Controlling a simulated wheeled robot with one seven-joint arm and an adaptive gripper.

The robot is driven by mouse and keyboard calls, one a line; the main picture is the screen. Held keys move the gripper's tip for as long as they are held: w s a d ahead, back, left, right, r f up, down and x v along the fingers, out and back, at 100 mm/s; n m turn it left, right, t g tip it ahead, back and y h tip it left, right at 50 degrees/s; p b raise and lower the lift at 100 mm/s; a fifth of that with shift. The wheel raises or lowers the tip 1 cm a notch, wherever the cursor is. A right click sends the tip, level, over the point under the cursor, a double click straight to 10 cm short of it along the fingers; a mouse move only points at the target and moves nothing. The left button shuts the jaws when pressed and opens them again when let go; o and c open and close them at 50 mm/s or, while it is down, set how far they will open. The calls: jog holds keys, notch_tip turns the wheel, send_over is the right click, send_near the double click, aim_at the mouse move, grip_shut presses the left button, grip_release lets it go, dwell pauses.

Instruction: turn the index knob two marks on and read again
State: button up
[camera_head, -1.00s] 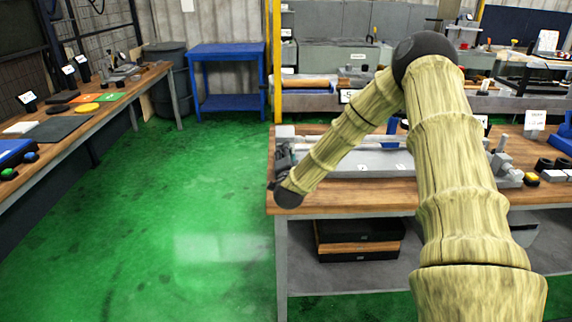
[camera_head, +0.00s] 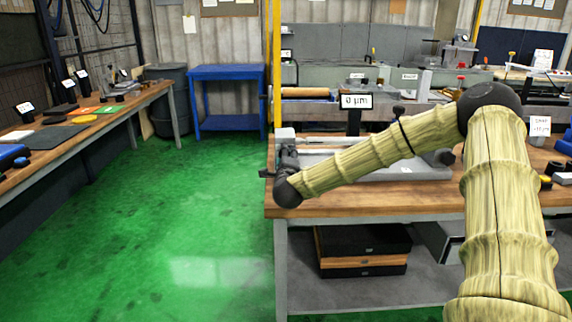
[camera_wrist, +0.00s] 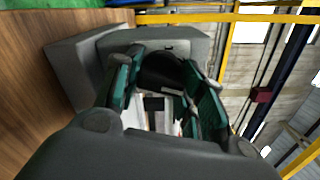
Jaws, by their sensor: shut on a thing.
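My gripper (camera_head: 284,162) is at the left end of a long grey fixture (camera_head: 405,172) on the wooden bench. In the wrist view its dark green fingers (camera_wrist: 166,90) stand either side of a dark round knob (camera_wrist: 163,70) and are shut on it. The knob sits in front of a grey block (camera_wrist: 150,40); its marks cannot be made out. In the head view the gripper hides the knob. A white readout sign (camera_head: 355,101) behind my arm reads "0 µm".
The bench (camera_head: 370,208) has black and wooden cases (camera_head: 362,252) under it. A side bench (camera_head: 100,112) runs along the left, with a blue cart (camera_head: 228,98) at the back. The green floor between is clear.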

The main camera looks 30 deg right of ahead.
jog(key=shift+d+f+m, duration=0.1)
jog(key=shift+f+m, duration=0.05)
jog(key=shift+m, duration=0.25)
jog(key=shift+s, duration=0.1)
jog(key=o, duration=1)
jog(key=shift+d, duration=0.1)
jog(key=shift+a, duration=0.2)
jog(key=v, duration=1.2)
